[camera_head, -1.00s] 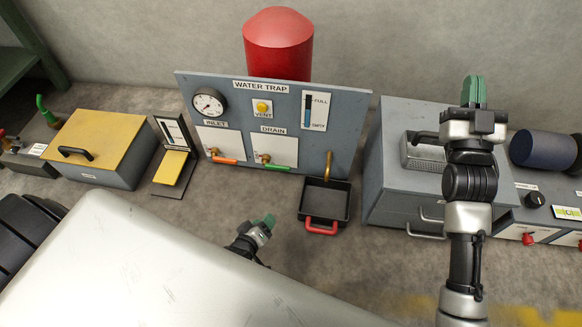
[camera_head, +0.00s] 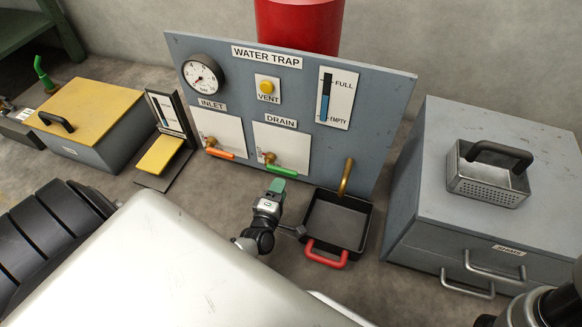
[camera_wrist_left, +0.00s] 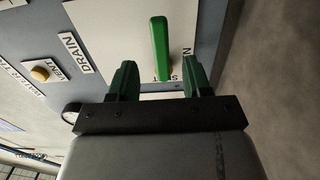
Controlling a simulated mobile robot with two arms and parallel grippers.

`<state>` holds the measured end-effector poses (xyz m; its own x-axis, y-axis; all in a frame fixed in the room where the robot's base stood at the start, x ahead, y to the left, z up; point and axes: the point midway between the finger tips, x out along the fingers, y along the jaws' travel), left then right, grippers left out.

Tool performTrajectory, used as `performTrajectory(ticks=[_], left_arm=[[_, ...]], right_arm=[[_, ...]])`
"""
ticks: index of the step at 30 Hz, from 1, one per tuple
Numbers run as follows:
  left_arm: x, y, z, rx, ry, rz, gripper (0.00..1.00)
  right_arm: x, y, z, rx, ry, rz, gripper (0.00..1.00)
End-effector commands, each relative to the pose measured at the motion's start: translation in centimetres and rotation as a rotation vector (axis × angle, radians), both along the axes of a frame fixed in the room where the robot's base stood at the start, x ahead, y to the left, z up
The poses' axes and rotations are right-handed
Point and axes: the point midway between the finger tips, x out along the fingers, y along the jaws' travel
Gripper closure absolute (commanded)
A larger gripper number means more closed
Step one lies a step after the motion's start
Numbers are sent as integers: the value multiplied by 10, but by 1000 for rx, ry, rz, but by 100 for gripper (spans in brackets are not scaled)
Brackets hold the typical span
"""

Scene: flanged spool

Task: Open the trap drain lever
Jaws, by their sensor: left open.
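The green drain lever (camera_head: 281,169) sits on the white plate under the DRAIN label, pointing right from its brass valve (camera_head: 268,157). My left gripper (camera_head: 277,186) is just below and in front of the lever in the head view. In the left wrist view the gripper (camera_wrist_left: 159,66) is open, one green finger on each side of the lever (camera_wrist_left: 160,40). Gaps show between the lever and both fingers; I cannot tell how far the lever reaches between them. My right arm shows only partly at the lower right corner, its gripper hidden.
The orange inlet lever (camera_head: 219,154) is left of the drain lever. A black tray (camera_head: 357,243) with a red handle (camera_head: 326,254) stands below a brass spout (camera_head: 346,177), close right of my left gripper. A grey cabinet (camera_head: 440,225) is further right.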

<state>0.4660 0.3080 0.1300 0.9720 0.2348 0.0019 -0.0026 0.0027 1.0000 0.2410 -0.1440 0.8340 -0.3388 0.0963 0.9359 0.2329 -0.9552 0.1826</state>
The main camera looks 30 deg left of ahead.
Motion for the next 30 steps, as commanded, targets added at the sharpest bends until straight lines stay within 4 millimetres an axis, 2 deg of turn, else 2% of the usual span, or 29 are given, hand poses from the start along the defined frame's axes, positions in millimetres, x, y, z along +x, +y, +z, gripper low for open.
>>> performTrajectory(ticks=[5,9,15,26,30], left_arm=[[35,9,-4,2,-4,0,51],[60,15,-4,2,-1,0,51],[81,20,-2,3,1,0,51],[86,21,0,3,3,-1,51],[86,21,0,3,3,-1,71]], right_arm=[[-10,0,-10,-2,-31,-2,100],[-9,1,-22,-2,-27,-2,100],[-9,1,-31,-2,-27,-2,100],[-9,1,-32,-3,-28,-2,100],[-9,1,-32,-3,-28,-2,100]])
